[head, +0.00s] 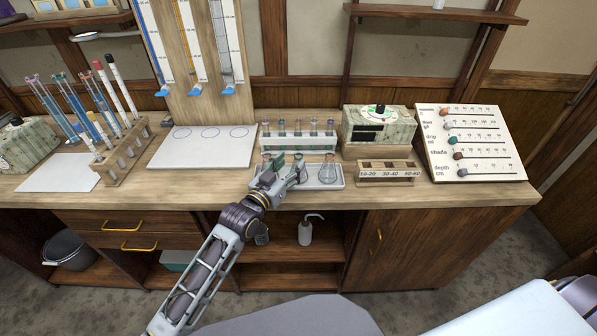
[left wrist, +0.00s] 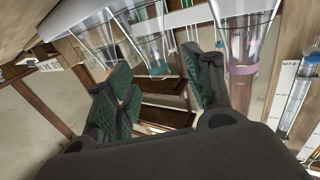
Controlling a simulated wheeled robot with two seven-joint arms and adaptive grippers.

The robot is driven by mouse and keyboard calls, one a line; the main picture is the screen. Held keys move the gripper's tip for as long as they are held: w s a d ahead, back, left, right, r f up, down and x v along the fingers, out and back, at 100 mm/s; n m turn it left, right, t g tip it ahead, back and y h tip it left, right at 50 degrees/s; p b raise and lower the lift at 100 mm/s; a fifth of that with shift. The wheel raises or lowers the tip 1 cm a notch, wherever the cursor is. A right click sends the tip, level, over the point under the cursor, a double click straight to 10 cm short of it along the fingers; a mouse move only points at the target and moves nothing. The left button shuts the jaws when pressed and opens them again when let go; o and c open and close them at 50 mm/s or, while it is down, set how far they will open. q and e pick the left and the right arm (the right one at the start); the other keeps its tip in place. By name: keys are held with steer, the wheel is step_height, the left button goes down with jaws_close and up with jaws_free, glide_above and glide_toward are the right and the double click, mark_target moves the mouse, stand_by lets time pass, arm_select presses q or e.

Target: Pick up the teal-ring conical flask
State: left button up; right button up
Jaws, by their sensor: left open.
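The teal-ring conical flask (left wrist: 146,32) shows in the left wrist view, upside down in the picture, with the teal ring low on its neck. It lies in the gap between the fingers of my left gripper (left wrist: 162,84), which is open with green pads. I cannot tell whether a pad touches it. A purple-ring flask (left wrist: 243,45) is to its right there, and another clear flask (left wrist: 108,35) to its left. My right gripper is out of view.
A clear flask (head: 327,173) stands at the tray's right end. A test-tube rack (head: 300,141) is close behind. A wooden label block (head: 384,171) and a green box (head: 378,128) are to the right. A white board (head: 213,148) lies left.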

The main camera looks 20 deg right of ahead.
mark_target(296, 159)
arm_select(q)
steer(key=shift+x, duration=2.55)
steer(key=shift+s+d+r, duration=0.1)
steer(key=shift+s, duration=0.05)
jaws_close()
